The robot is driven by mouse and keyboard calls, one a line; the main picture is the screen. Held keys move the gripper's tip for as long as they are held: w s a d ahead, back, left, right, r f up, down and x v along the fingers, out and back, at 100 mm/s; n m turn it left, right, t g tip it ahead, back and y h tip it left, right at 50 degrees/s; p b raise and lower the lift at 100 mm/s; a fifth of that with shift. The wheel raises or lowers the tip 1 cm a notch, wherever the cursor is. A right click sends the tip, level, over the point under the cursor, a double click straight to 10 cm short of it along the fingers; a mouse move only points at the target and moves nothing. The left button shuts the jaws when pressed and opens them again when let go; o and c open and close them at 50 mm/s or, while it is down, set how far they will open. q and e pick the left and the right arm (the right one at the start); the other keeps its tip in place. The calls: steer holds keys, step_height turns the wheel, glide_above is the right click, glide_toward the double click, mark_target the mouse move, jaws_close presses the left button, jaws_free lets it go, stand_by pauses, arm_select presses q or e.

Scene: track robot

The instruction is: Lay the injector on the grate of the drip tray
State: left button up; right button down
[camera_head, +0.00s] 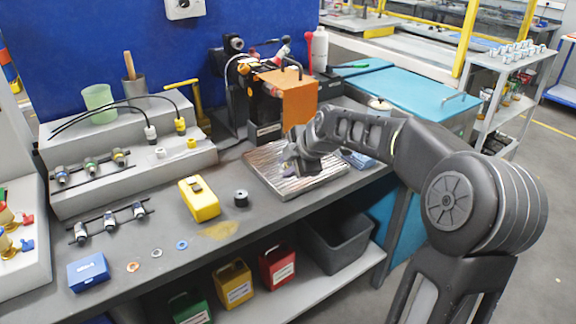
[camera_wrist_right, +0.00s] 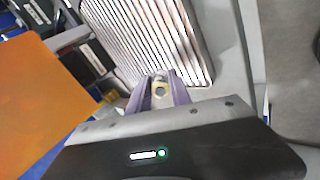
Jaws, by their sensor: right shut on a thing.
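The drip tray with its ribbed metal grate (camera_head: 262,162) lies on the bench in front of the orange block. The grate also fills the upper middle of the right wrist view (camera_wrist_right: 190,50). My right gripper (camera_head: 290,168) is over the grate, its fingers pointing down. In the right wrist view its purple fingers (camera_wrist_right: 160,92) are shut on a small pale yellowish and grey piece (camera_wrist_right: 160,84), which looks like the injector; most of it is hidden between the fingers. I cannot tell whether it touches the grate. My left gripper is not in view.
An orange block (camera_head: 290,95) on a dark machine stands right behind the tray. Several injector-like parts lie on a rail (camera_head: 110,220) and on the grey step (camera_head: 92,168) at left. A yellow meter (camera_head: 199,199) and a black spool (camera_head: 241,198) sit left of the tray.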

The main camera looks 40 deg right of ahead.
steer(key=shift+f+b, duration=0.45)
steer(key=c, duration=1.3)
jaws_free()
steer(key=shift+o, duration=0.9)
steer(key=shift+f, duration=0.1)
steer(key=shift+s+f, duration=0.1)
steer(key=v, duration=0.8)
steer(key=shift+r, duration=0.25)
steer(key=shift+w, duration=0.2)
